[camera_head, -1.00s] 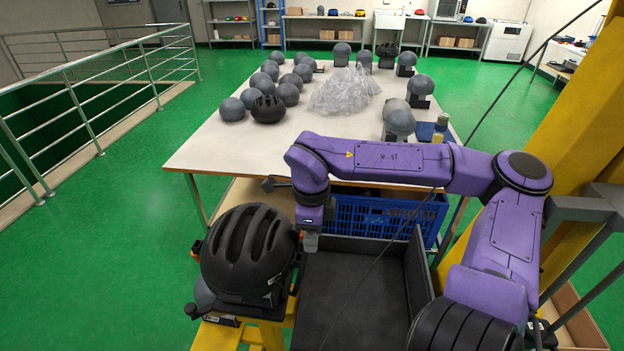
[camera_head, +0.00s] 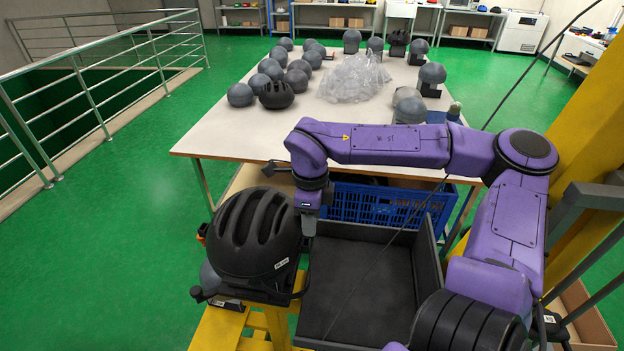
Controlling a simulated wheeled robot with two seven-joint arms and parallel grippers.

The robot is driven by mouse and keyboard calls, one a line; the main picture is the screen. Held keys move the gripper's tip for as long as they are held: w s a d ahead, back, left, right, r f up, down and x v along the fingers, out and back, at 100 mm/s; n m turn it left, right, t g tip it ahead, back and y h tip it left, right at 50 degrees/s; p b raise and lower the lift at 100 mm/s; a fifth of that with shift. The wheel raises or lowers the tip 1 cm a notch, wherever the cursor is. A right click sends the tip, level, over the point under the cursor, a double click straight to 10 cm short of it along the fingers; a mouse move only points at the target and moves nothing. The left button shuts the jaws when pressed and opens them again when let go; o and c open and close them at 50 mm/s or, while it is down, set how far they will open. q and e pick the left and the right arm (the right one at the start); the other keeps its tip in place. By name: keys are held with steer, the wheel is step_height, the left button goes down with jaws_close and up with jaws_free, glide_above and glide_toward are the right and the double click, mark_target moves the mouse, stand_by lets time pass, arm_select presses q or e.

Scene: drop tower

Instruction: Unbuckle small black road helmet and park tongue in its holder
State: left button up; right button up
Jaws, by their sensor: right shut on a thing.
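The black vented road helmet (camera_head: 254,236) sits upright on a grey head form (camera_head: 209,279) on a yellow stand (camera_head: 222,328) in front of me, left of centre. My purple right arm reaches over from the right, and its right gripper (camera_head: 308,230) points down at the helmet's right side. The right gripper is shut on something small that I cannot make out. The chin strap, buckle, tongue and holder cannot be made out. My left gripper is out of view.
A dark open tray (camera_head: 360,285) lies right of the helmet, with a blue crate (camera_head: 384,205) behind it. The white table (camera_head: 225,133) holds grey head forms, another black helmet (camera_head: 277,95) and clear plastic wrap (camera_head: 352,78). A yellow post (camera_head: 590,130) stands at right.

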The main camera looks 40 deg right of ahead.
steer(key=shift+w+a+f+b, duration=0.2)
steer(key=shift+f+b, duration=0.2)
steer(key=shift+w+a+f+b, duration=0.15)
steer(key=shift+a+f+b, duration=0.05)
steer(key=shift+f+b, duration=0.2)
stand_by(0.9)
steer(key=shift+f, duration=1.05)
stand_by(1.1)
stand_by(0.3)
steer(key=o, duration=0.9)
steer(key=shift+r, duration=0.1)
